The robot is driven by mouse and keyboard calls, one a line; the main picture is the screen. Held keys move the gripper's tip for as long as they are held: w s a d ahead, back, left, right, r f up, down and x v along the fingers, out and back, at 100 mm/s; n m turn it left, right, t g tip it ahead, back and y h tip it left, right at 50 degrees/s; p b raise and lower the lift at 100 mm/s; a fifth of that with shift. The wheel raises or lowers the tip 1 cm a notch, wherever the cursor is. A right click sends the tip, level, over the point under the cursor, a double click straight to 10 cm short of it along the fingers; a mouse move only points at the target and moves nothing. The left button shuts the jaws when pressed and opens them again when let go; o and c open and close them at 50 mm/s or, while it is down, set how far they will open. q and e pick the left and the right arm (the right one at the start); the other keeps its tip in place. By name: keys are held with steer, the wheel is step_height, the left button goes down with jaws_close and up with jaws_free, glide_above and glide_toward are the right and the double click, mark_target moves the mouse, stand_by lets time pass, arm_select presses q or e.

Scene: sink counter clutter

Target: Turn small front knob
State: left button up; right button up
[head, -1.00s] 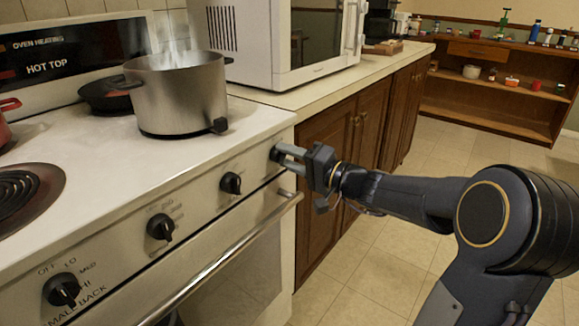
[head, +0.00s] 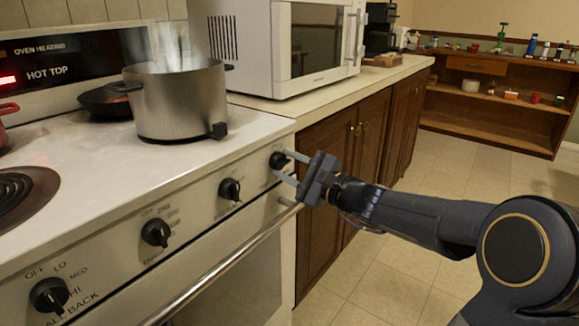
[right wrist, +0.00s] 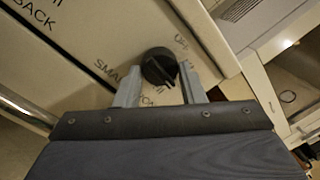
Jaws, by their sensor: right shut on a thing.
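The small front knob (head: 279,160) is a round black knob at the right end of the white stove's front panel. In the right wrist view the knob (right wrist: 158,66) sits between my two grey fingers, with "SMALL", "OFF" and "HI" printed around it. My right gripper (head: 289,167) reaches in from the right, one finger above and one below the knob in the head view. It is shut on the knob; the exact finger contact is hard to see. My left gripper is not in view.
Other black knobs (head: 230,189) line the panel to the left. An oven handle bar (head: 225,262) runs below them. A steaming steel pot (head: 180,100) stands on the stove top. A white microwave (head: 270,50) sits on the counter. The floor at right is clear.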

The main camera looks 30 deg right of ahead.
steer(key=m+p, duration=0.1)
steer(key=m, duration=0.3)
steer(key=shift+a, duration=0.1)
steer(key=shift+s+m+h+p, duration=0.1)
steer(key=shift+m+h+p, duration=0.6)
steer(key=shift+m, duration=1.8)
steer(key=o, duration=1)
steer(key=p+v, duration=0.1)
steer(key=v, duration=0.6)
steer(key=shift+s+p, duration=0.4)
